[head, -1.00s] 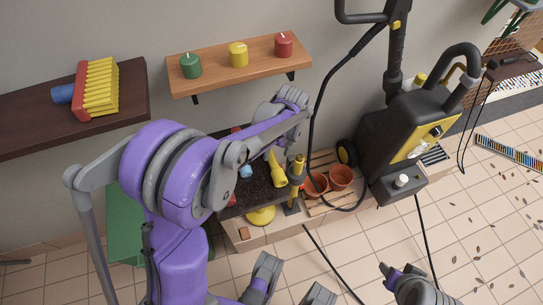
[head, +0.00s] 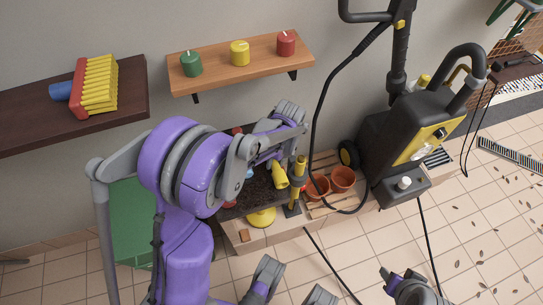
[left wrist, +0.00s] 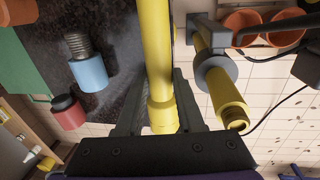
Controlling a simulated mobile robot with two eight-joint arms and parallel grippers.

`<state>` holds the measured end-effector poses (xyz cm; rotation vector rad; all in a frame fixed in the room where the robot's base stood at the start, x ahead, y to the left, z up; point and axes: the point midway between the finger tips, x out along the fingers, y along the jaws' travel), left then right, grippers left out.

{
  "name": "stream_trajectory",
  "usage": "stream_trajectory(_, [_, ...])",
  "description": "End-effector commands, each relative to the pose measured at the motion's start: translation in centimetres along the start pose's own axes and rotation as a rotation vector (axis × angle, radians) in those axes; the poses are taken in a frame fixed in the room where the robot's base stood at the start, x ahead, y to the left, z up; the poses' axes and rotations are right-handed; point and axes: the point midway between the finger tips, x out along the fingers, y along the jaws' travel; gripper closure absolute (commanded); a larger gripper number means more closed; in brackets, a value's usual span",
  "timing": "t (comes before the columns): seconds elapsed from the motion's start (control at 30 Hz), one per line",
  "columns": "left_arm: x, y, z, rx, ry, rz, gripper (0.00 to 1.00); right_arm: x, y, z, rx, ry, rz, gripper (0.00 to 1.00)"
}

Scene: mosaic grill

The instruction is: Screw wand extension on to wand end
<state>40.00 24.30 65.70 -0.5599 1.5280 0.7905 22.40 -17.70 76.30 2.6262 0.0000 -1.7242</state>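A yellow tube (left wrist: 157,60), which looks like the wand extension, runs between the grey fingers of my left gripper (left wrist: 160,108) in the left wrist view. The fingers lie close on both sides of it, and its top end is out of frame. In the head view a yellow piece (head: 279,175) shows below my left forearm, which hides most of the gripper. The black and yellow wand end (left wrist: 212,62) stands in a grey clamp just right of the tube, apart from it; it also shows in the head view (head: 299,170). Grey and purple parts of mine show at the bottom edge.
A black and yellow pressure washer (head: 405,140) stands at the right, its hose looping beside the wand. Terracotta pots (head: 342,179) sit right of the clamp. Blue (left wrist: 88,72) and red (left wrist: 67,112) fittings lie left of the tube. A candle shelf (head: 215,77) hangs above.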

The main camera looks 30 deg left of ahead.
Motion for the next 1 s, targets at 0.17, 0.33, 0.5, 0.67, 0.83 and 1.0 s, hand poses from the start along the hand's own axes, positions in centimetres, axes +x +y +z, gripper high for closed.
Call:
stream_trajectory(0.17, [0.0,0.0,0.0,0.0,0.0,0.0,1.0,0.0,0.0,0.0,0.0,0.0,0.0,0.5])
stream_trajectory(0.33, [0.0,0.0,0.0,0.0,0.0,0.0,1.0,0.0,0.0,0.0,0.0,0.0,0.0,0.5])
stream_trajectory(0.5, [-0.1,0.0,0.0,0.0,0.0,0.0,1.0,0.0,0.0,0.0,0.0,0.0,0.0,0.5])
stream_trajectory(0.67, [-1.9,0.3,0.0,0.0,-0.001,0.0,1.0,-0.5,0.0,-0.2,0.0,0.002,0.0,0.5])
stream_trajectory(0.83, [-5.4,0.9,0.0,0.0,-0.001,-0.001,1.0,-1.4,0.0,-0.6,0.0,0.005,0.0,0.5])
stream_trajectory(1.0, [-8.3,1.3,0.0,0.0,-0.001,0.0,1.0,-2.1,0.0,-0.8,0.0,0.008,0.0,0.5])
